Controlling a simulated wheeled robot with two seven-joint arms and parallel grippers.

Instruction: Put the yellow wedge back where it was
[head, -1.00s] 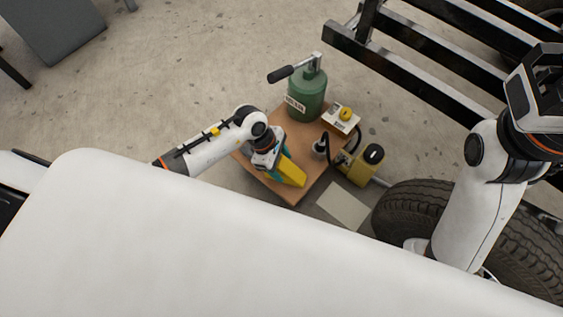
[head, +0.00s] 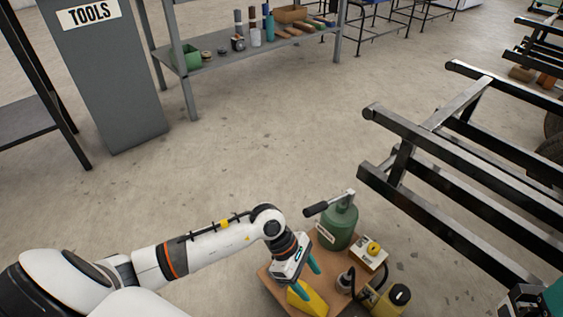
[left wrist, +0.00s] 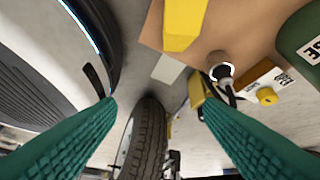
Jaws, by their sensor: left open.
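The yellow wedge (head: 314,301) rests on the brown wooden board at the bottom of the head view, partly cut off by the frame. In the left wrist view the wedge (left wrist: 182,24) is at the top edge, beyond the fingertips and outside the gap between them. My left gripper (head: 307,281) is open beside and above the wedge, with its teal fingers spread. In the left wrist view the gap of this gripper (left wrist: 157,104) is empty. Part of my right gripper (head: 543,302) shows at the bottom right corner; its jaw gap is not clear.
The wooden board (head: 272,288) also bears a green canister (head: 339,228) with a handle and a white box with a yellow button (head: 370,251). A yellow pump unit (head: 392,299) stands beside it. Black frame rails (head: 440,218) rise at right. A tyre (left wrist: 146,140) shows below.

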